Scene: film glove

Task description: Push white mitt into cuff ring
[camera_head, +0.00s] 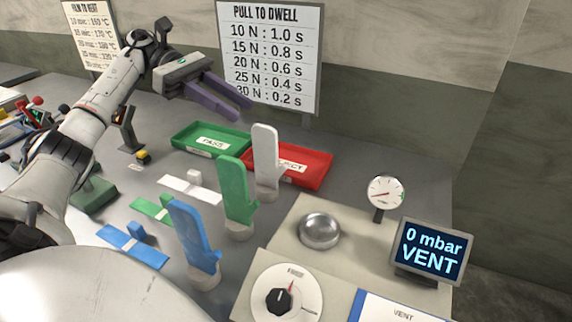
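The white mitt (265,158) stands upright on a small round base on the grey table, in front of the red tray. A round silver fitting (320,229) sits on a beige block to its right; I cannot tell for sure whether this is the cuff ring. My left gripper (242,107) is raised at the back, above and to the left of the white mitt, clear of it. Its two purple fingers are apart with nothing between them. My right gripper is not in view.
A green mitt (238,190) and a blue mitt (192,238) stand nearer than the white one. A green tray (182,143) and a red tray (322,163) lie behind. A gauge (386,192), a dial (283,297) and a screen reading 0 mbar VENT (432,250) are at right.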

